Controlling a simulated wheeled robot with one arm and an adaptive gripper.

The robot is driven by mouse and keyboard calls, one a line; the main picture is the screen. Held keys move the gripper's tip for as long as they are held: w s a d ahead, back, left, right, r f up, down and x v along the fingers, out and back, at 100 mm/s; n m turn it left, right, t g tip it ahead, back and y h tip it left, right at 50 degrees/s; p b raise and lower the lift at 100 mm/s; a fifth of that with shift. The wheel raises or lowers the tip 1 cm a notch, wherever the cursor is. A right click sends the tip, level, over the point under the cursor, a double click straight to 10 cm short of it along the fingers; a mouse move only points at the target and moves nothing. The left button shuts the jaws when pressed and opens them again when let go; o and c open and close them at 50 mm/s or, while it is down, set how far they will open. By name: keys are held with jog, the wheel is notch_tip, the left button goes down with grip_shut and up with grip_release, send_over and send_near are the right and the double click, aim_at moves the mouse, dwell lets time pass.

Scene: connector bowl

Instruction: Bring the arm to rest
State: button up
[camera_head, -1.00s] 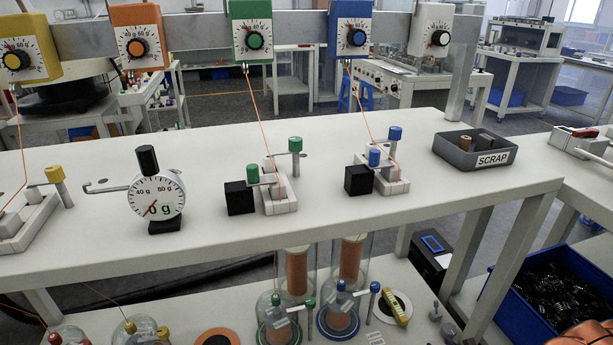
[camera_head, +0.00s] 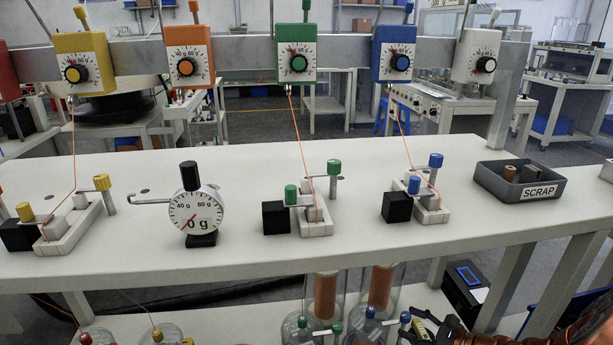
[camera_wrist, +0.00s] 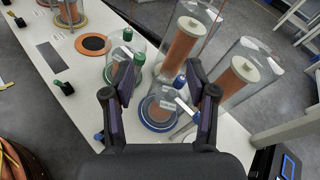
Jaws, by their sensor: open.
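My gripper (camera_wrist: 166,72) shows in the wrist view with its two dark fingers spread wide apart. Nothing is held between them. Beyond the fingers, on a white lower shelf (camera_wrist: 60,62), stand a glass jar with a green rim (camera_wrist: 110,72) and one on a blue base (camera_wrist: 150,121). Two clear cylinders with copper spools (camera_wrist: 178,48) stand behind them. I cannot tell how close the fingers are to the jars.
The white upper bench (camera_head: 360,235) carries a 0 g dial gauge (camera_head: 195,210), wire clamps with green (camera_head: 334,167) and blue (camera_head: 436,160) knobs, and a SCRAP tray (camera_head: 490,180). Coloured tension dials (camera_head: 299,62) hang from a rail above. Orange wires run down to the clamps.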

jog(key=s+a+r+n+g+y, duration=0.1)
jog(key=s+a+r+n+g, duration=0.4)
jog(key=a, duration=0.3)
jog(key=s+a+r+n+g+y, duration=0.1)
jog(key=s+a+r+n+g, duration=0.4)
jog(key=a, duration=0.3)
jog(key=s+a+r+n+g+h, duration=0.1)
jog(key=s+r+n+g+h, duration=0.25)
jog(key=s, duration=0.55)
jog(key=s+r+n+g+h, duration=0.1)
jog(key=s+r+n+h, duration=0.1)
jog(key=s+n+h, duration=0.35)
jog(key=s+d+r+n+t+h, duration=0.15)
jog(key=s+d+n+h, duration=0.25)
jog(key=s+d, duration=0.4)
notch_tip(320, 180, up, 26)
jog(key=s+p, duration=0.2)
jog(key=p, duration=2.2)
jog(key=shift+a+t, duration=0.3)
jog(key=shift+a, duration=0.1)
jog(key=shift+s+r, duration=0.1)
